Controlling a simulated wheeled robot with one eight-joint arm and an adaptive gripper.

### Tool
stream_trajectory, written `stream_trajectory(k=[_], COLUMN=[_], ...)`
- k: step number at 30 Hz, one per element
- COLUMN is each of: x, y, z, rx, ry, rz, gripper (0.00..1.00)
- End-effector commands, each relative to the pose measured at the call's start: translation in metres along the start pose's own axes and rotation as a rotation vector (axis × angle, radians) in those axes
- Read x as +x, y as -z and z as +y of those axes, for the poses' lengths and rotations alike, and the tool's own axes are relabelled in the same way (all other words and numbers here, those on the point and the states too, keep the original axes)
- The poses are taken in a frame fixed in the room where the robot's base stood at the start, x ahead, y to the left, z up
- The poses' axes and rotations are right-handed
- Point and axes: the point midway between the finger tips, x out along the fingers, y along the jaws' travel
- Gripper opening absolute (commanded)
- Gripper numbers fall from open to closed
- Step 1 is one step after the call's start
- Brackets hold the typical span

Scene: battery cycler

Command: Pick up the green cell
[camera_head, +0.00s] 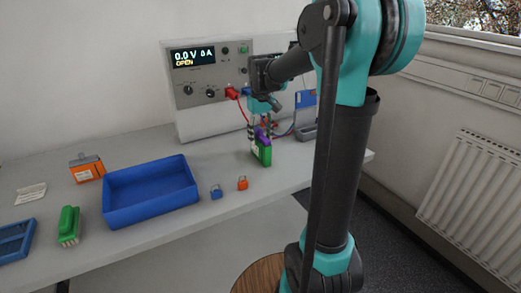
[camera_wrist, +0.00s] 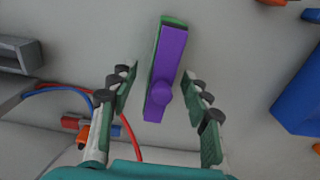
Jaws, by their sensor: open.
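A green cell (camera_head: 262,154) with a pale label on its side stands upright on the bench, in front of the cycler. A purple top with a round knob (camera_wrist: 161,93) covers most of it in the wrist view, where a green edge (camera_wrist: 174,20) shows at its far end. My gripper (camera_head: 260,129) is above the cell, pointing down. In the wrist view its fingers are open, one on each side of the purple top, with a gap on both sides. How far down the fingers reach is hard to tell.
The cycler (camera_head: 212,112) stands behind, with red and blue leads (camera_head: 243,108) near my gripper. A blue tray (camera_head: 150,205), small blue (camera_head: 216,192) and orange (camera_head: 242,183) pieces, an orange box (camera_head: 86,168) and another green block (camera_head: 68,226) lie to the left.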

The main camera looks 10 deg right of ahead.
Motion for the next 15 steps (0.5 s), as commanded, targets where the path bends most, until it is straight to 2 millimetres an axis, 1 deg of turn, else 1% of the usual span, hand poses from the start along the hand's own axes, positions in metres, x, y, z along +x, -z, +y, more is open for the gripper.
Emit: stream_trajectory(k=[6,9,12,15], x=[0.031,0.041,0.046,0.046], y=[-0.001,0.0,-0.001,-0.001], z=[-0.001,-0.001,-0.001,-0.001], rx=[0.0,0.0,0.0,0.0], ry=[0.0,0.0,0.0,0.0], rz=[0.0,0.0,0.0,0.0], gripper=[0.48,0.48,0.48,0.48])
